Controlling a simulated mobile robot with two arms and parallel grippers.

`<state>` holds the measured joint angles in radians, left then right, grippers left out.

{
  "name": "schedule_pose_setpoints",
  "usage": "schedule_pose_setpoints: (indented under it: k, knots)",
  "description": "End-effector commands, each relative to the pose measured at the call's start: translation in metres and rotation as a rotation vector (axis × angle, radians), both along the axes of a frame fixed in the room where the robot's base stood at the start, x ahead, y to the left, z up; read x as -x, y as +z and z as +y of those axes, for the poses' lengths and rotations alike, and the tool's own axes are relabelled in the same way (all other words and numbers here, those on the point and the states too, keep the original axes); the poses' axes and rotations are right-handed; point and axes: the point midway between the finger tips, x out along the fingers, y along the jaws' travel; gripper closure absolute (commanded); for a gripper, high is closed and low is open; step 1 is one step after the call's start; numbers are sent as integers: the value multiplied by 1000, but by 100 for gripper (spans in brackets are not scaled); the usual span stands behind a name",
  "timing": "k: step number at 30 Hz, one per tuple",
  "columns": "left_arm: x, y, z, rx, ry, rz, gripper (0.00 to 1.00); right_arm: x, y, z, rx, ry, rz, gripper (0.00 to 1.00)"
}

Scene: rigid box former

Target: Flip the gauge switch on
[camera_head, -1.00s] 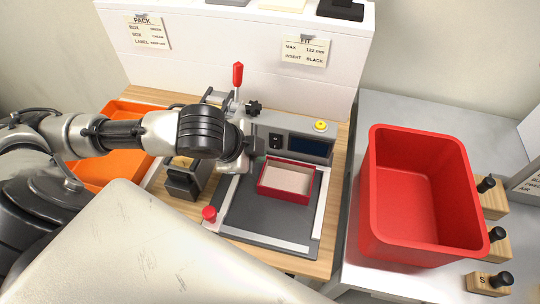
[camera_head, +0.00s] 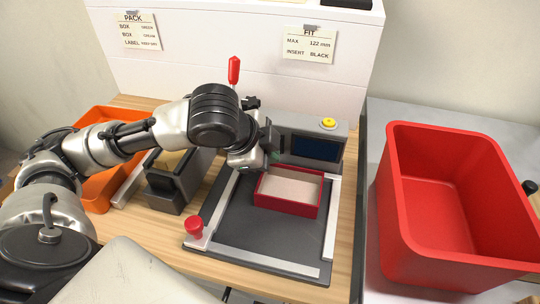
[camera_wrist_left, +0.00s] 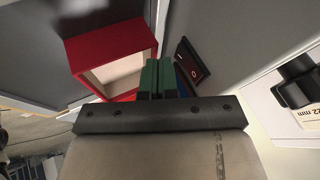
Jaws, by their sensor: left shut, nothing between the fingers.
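The gauge housing (camera_head: 340,136) is a grey box with a dark blue display (camera_head: 315,149) and a yellow button (camera_head: 328,123) on top. My left gripper (camera_head: 274,156) is at the left end of its front face and hides the switch in the head view. The black switch (camera_wrist_left: 194,72) with a small red mark shows in the left wrist view, just right of the green fingertips (camera_wrist_left: 158,72). The fingers are shut together with nothing between them. I cannot tell whether they touch the switch. My right gripper is out of view.
A red open box with a pale inside (camera_head: 290,188) sits on the dark plate just below the gripper. A red-tipped lever (camera_head: 234,70) stands behind my wrist. A red knob (camera_head: 194,228) is at front left. A large red bin (camera_head: 393,215) stands to the right.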

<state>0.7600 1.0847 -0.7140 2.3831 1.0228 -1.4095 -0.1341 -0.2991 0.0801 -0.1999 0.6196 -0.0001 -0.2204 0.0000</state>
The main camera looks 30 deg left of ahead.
Motion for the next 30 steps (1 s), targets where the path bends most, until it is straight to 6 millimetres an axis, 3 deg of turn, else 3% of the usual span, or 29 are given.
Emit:
schedule_pose_setpoints:
  k: [6, 30]
  knots:
    - [-13, -1, 3, 1, 0, 0, 100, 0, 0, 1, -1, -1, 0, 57]
    - [-21, 2, 4, -1, 0, -12, 100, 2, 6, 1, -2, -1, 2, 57]
